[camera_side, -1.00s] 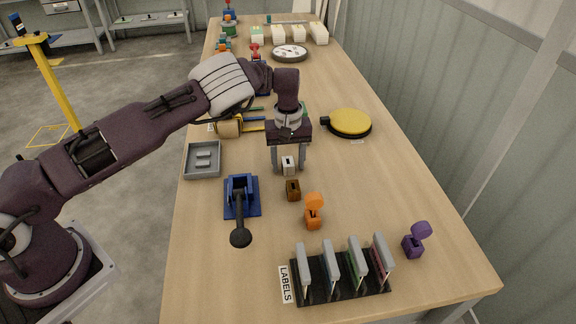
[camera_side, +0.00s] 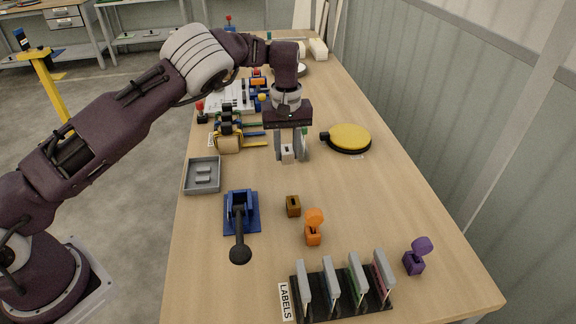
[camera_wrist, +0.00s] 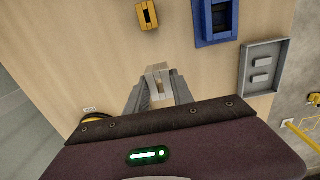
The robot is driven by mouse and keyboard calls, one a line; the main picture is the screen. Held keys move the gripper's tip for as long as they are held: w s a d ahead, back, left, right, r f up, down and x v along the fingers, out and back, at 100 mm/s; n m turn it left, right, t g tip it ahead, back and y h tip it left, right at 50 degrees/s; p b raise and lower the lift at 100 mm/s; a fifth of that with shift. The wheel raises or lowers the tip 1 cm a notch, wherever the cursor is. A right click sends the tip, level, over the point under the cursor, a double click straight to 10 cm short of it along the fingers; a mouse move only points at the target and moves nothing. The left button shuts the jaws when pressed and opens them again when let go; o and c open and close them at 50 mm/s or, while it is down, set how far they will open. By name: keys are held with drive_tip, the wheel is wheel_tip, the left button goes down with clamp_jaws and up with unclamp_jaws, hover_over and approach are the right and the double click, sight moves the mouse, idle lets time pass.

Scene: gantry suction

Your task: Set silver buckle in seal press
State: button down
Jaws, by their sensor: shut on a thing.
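The silver buckle (camera_side: 287,154), a small pale block with a dark slot, is between the fingertips of my gripper (camera_side: 290,156). The gripper is shut on it and holds it above the table. In the wrist view the buckle (camera_wrist: 158,77) sits between the two grey fingers (camera_wrist: 157,88). The seal press (camera_side: 241,205) looks like the blue device with a black lever and ball knob, left of and nearer the camera than the gripper. Part of it shows at the top of the wrist view (camera_wrist: 216,22). Its seat is hard to make out.
A brown buckle (camera_side: 293,206), an orange one (camera_side: 313,228) and a purple one (camera_side: 415,256) stand on the table. A grey tray (camera_side: 189,176) is at the left edge, a label rack (camera_side: 322,308) in front, a yellow round pad (camera_side: 349,137) at right. Tape dispensers (camera_side: 229,143) stand behind.

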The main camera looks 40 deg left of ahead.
drive_tip(key=s+a, duration=0.2)
drive_tip(key=s, duration=0.4)
drive_tip(key=s+a, duration=0.2)
drive_tip(key=s, duration=0.5)
drive_tip(key=shift+s+a+r, duration=0.15)
drive_tip(key=shift+a+r, duration=0.15)
drive_tip(key=shift+a, duration=0.05)
drive_tip(key=shift+f, duration=2.9)
drive_tip(key=shift+f, duration=0.6)
drive_tip(key=shift+r, duration=0.3)
drive_tip(key=shift+f, duration=0.4)
drive_tip(key=shift+r, duration=0.4)
